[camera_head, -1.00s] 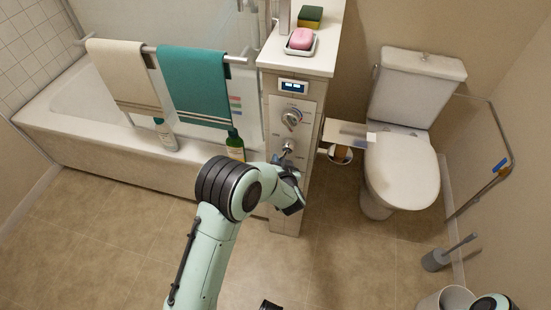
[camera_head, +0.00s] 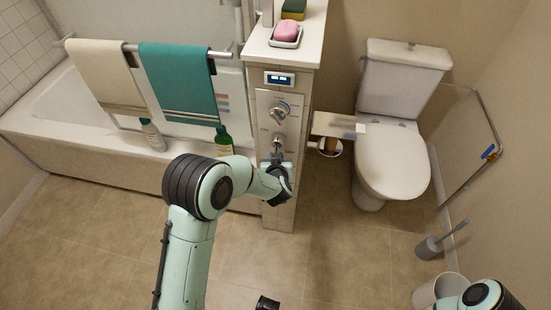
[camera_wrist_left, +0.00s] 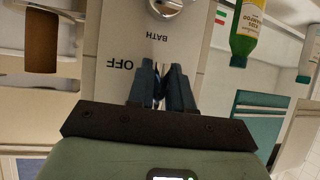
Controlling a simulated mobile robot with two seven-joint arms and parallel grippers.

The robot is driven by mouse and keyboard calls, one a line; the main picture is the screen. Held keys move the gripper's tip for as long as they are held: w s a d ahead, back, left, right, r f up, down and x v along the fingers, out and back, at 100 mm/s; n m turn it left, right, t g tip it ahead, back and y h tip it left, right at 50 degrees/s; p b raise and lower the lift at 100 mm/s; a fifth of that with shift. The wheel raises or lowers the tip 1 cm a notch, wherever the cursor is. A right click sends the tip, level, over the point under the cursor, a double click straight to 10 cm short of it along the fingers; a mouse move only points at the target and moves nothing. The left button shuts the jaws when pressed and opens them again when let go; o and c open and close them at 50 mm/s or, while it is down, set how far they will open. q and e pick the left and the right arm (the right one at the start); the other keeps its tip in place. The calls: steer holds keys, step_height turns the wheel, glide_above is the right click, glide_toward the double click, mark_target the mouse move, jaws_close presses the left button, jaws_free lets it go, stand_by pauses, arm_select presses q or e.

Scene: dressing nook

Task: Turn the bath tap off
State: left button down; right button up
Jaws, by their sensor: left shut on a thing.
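The tap panel (camera_head: 261,108) is on the front of the tiled column at the bath's end. It carries an upper round knob (camera_head: 279,115) and, below it, the bath tap (camera_head: 277,142). My left gripper (camera_head: 276,158) is at the bath tap, its hand hiding the panel's lower part. In the left wrist view, the fingers (camera_wrist_left: 162,88) are shut on the tap's metal lever (camera_wrist_left: 160,92), mostly hidden between them. The words BATH and OFF read upside down on the panel there. My right arm shows at the lower right; whether a dark piece at the bottom edge is its gripper is unclear.
The bath (camera_head: 100,141) is on the left, with towels (camera_head: 178,84) on a rail and a green bottle (camera_head: 223,142) beside the panel. A soap dish (camera_head: 286,44) tops the column. The toilet (camera_head: 393,160) stands right. Floor in front is clear.

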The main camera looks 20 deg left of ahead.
arm_select(q)
steer(key=shift+d, duration=0.1)
steer(key=c, duration=1.1)
jaws_free()
steer(key=p+v, duration=0.1)
steer(key=v, duration=1.2)
steer(key=shift+s+r+p, duration=0.15)
steer(key=shift+r+p, duration=0.05)
steer(key=shift+p, duration=0.1)
steer(key=s+d+f+m+g+h+p, duration=0.1)
steer(key=s+f+g+h+p, duration=0.15)
steer(key=s+f, duration=0.4)
steer(key=s+d+f+m+g+h+p, duration=0.1)
steer(key=s+f+g+h+p, duration=0.15)
steer(key=f, duration=0.75)
steer(key=s+d+f+g+h+p, duration=0.1)
steer(key=s+d+f+g+h, duration=0.1)
steer(key=s, duration=0.7)
steer(key=s+d+f+n+g+h+p, duration=0.1)
steer(key=s+d+f+g+h, duration=0.1)
steer(key=s, duration=0.8)
step_height(320, 180, down, 3)
steer(key=d+g, duration=0.1)
steer(key=g, duration=0.2)
steer(key=shift+r, duration=0.2)
